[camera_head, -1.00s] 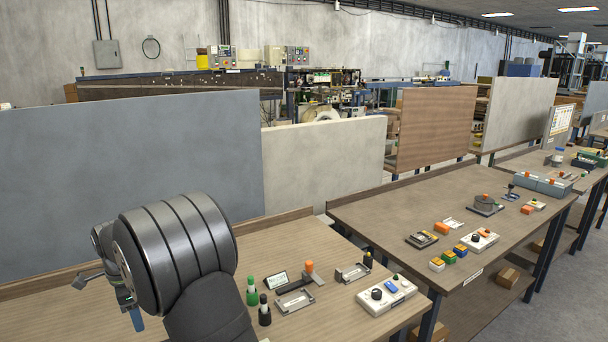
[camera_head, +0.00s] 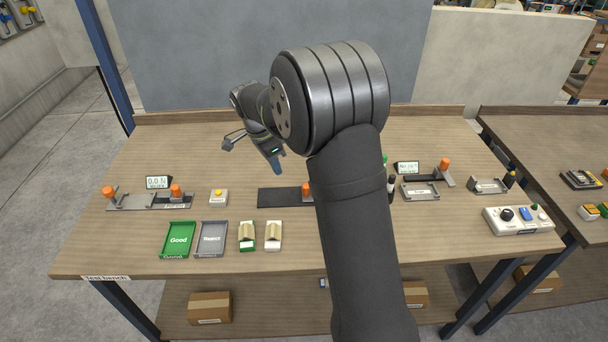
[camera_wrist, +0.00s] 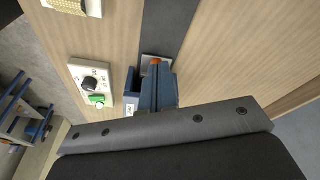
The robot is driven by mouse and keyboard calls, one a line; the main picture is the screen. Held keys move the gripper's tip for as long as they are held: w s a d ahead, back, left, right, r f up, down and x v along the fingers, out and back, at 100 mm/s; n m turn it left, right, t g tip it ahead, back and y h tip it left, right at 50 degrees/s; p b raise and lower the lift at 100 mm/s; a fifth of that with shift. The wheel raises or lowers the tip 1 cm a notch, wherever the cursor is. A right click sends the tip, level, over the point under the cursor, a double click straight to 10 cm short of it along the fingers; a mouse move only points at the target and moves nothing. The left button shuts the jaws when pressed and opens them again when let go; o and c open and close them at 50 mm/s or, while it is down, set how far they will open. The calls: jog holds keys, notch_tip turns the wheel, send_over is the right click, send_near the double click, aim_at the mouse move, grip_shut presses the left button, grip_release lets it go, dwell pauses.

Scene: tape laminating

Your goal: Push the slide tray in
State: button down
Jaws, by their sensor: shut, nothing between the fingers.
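My gripper (camera_head: 277,166) is shut and empty, with its blue fingertips pointing down above the middle of the bench. A long dark strip (camera_head: 272,198) lies on the bench just in front of it, with an orange knob (camera_head: 306,188) near its right end; my arm hides what lies further right. In the wrist view the shut blue fingers (camera_wrist: 158,78) point at an orange knob (camera_wrist: 156,61) on a light grey plate (camera_wrist: 149,67) at the end of the dark strip (camera_wrist: 168,25). I cannot tell whether they touch. I cannot tell which part is the slide tray.
A white box with a black knob and green button (camera_wrist: 92,85) stands beside the fingers. Green (camera_head: 178,240) and grey (camera_head: 212,240) trays lie at the front left. A rail fixture (camera_head: 150,201) is at the left and a control box (camera_head: 518,219) at the right. The bench's back is clear.

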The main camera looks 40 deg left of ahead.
jog(key=s+a+n+t, duration=0.2)
jog(key=s+n+t, duration=0.25)
jog(key=n, duration=0.45)
jog(key=shift+h, duration=0.4)
jog(key=x, duration=1)
jog(key=shift+w+a, duration=0.1)
jog(key=shift+w, duration=0.25)
jog(key=shift+w+d+r, duration=0.15)
jog(key=shift+w+d, duration=0.2)
jog(key=shift+d, duration=0.15)
jog(key=shift+w+d+r, duration=0.15)
jog(key=shift+w+d, duration=0.15)
jog(key=shift+d, duration=0.25)
jog(key=shift+w+d, duration=0.35)
jog(key=shift+d, duration=0.2)
jog(key=shift+w+d, duration=0.4)
jog(key=shift+d, duration=0.1)
